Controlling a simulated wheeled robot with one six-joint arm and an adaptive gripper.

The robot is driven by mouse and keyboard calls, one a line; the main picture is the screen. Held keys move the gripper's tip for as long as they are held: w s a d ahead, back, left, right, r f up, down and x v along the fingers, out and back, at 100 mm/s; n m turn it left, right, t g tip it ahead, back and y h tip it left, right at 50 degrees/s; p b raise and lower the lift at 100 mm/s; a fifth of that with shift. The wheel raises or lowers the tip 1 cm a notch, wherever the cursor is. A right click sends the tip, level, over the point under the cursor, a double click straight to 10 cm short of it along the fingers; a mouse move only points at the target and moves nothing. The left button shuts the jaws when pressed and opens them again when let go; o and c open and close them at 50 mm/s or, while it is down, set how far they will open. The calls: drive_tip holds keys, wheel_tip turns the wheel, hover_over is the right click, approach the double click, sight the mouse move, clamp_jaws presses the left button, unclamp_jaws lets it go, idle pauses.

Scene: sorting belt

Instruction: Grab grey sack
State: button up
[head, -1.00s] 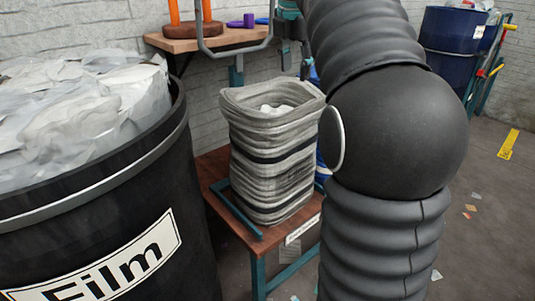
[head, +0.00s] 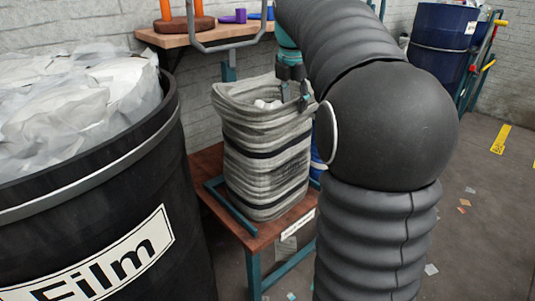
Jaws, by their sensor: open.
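The grey sack (head: 265,165) stands upright on a small wooden stand, in the middle of the head view. It has dark stripes and an open top with something white inside. My gripper (head: 293,97) is at the right part of the sack's rim, pointing down, with its fingers apart. One finger appears in front of the sack's mouth; I cannot tell whether either finger touches the fabric. My own arm hides the area just right of the sack.
A black barrel labelled Film (head: 100,215), full of clear plastic, stands close on the left. The wooden stand (head: 212,172) has teal edges and legs. A shelf (head: 190,40) is behind. Blue drums (head: 440,45) stand back right. Floor at right is mostly clear, with small scraps.

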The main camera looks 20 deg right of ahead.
drive_tip(key=shift+x, duration=1)
clamp_jaws()
drive_tip(key=shift+w+r, duration=0.1)
drive_tip(key=shift+r, duration=0.05)
